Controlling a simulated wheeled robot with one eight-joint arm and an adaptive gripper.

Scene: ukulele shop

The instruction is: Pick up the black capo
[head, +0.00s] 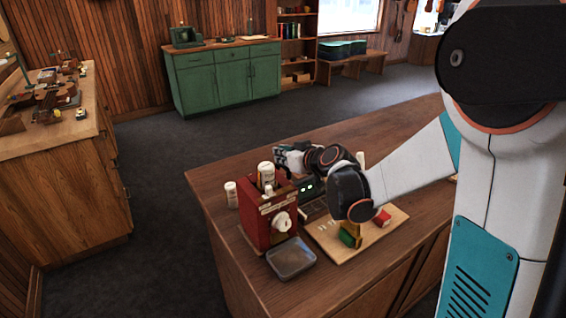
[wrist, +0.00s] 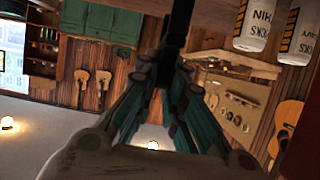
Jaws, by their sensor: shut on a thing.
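In the wrist view, the teal-sided fingers of my gripper (wrist: 168,60) converge on a dark, narrow upright thing that looks like the black capo (wrist: 180,25). The fingers are shut on it. The room appears upside down in this view. In the head view, my gripper (head: 284,157) is at the end of the bent arm, above the counter and behind the red box. I cannot make out the capo clearly in the head view.
A white bottle (head: 231,195), a grey tray (head: 291,259) and a wooden board (head: 378,236) with small blocks are on the counter (head: 225,172).

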